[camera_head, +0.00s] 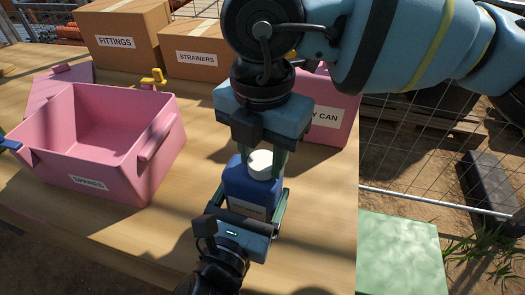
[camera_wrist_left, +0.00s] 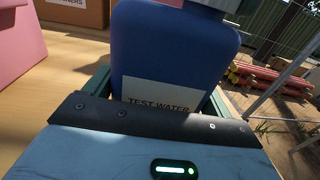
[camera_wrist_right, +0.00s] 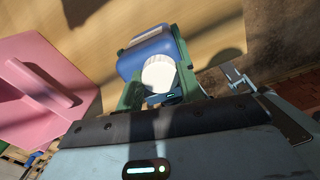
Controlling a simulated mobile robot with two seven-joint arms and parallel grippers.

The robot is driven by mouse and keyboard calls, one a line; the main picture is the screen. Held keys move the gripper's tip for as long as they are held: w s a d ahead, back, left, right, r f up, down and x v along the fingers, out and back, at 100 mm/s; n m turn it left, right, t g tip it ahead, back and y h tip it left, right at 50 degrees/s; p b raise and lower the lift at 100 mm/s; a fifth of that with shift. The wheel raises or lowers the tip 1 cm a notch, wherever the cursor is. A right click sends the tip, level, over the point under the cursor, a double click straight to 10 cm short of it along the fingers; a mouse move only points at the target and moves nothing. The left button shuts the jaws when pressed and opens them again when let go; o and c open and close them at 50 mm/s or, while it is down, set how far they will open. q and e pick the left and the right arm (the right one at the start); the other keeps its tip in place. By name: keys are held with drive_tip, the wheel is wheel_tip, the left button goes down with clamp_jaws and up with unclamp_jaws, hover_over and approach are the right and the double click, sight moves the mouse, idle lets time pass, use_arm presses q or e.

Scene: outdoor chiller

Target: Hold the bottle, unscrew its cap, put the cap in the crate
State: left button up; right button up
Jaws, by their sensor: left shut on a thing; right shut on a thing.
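A blue bottle (camera_head: 252,190) labelled TEST WATER stands upright, with a white cap (camera_head: 260,164) at its top. My left gripper (camera_head: 253,202) is shut on the bottle's body from the near side. The left wrist view shows the bottle (camera_wrist_left: 172,50) between its fingers. My right gripper (camera_head: 265,157) reaches down from above and is shut on the cap. The right wrist view shows the cap (camera_wrist_right: 160,74) between its two green fingers, above the bottle's shoulder. Whether the cap's thread is loose is hidden. An open pink crate (camera_head: 112,178) labelled SPARES is at left and looks empty.
Behind the right gripper is another pink container (camera_head: 335,125), its label partly hidden and ending in "Y CAN". Cardboard boxes marked FITTINGS (camera_head: 125,50) and STRAINERS (camera_head: 198,68) stand at the back. Wooden tabletop (camera_head: 165,225) between crate and bottle is clear.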

drive_tip(key=n, duration=0.6)
drive_tip(key=shift+n, duration=0.3)
drive_tip(key=n, duration=0.6)
drive_tip(key=shift+a, duration=0.1)
drive_tip(key=n, duration=0.6)
drive_tip(key=shift+n, duration=0.4)
drive_tip(key=n, duration=0.4)
drive_tip(key=shift+n, duration=0.4)
drive_tip(key=n, duration=0.6)
drive_tip(key=shift+r, duration=0.1)
drive_tip(key=n, duration=1.2)
drive_tip(key=shift+n, duration=0.4)
drive_tip(key=n, duration=0.5)
